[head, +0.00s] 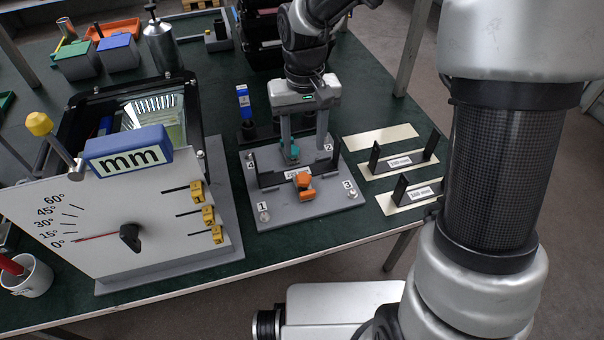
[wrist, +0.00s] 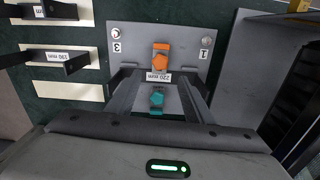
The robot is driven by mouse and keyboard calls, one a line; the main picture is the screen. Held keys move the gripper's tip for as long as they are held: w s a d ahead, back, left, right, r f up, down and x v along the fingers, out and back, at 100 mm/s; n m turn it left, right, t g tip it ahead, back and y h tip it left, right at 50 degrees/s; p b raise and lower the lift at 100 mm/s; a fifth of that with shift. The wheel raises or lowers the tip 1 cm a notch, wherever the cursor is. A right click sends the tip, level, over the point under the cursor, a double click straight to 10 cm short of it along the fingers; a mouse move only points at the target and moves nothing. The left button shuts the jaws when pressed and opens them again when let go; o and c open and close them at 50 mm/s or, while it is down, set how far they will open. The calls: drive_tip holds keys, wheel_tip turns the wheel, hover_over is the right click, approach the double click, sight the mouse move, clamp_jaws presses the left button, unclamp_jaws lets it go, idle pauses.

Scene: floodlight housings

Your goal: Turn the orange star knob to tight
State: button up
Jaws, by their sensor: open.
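The orange star knob (head: 304,180) sits at the front of a grey plate (head: 285,213) with numbered corner screws. It also shows in the wrist view (wrist: 160,62), on a small orange base. A teal star knob (head: 289,152) sits farther back on the plate, also seen in the wrist view (wrist: 157,98). A black bracket with a 220 mm label (wrist: 158,77) lies between the knobs. My gripper (head: 305,152) is open, pointing down over the back of the plate. Its fingers stand either side of the teal knob, apart from the orange one.
A large angle-scale panel with a tilted floodlight housing (head: 140,215) stands left of the plate. Labelled brackets (head: 400,162) lie on pale strips at the right. A blue-labelled post (head: 243,102) stands behind the plate. Bins and a metal bottle (head: 160,42) are at back left.

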sight(304, 177)
wheel_tip(304, 177, down, 11)
drive_tip(key=shift+b, duration=0.95)
drive_tip(key=c, duration=1)
drive_tip(key=shift+c, duration=0.2)
drive_tip(key=shift+m, duration=0.3)
drive_tip(key=shift+m+b, duration=0.35)
drive_tip(key=shift+m, duration=2.25)
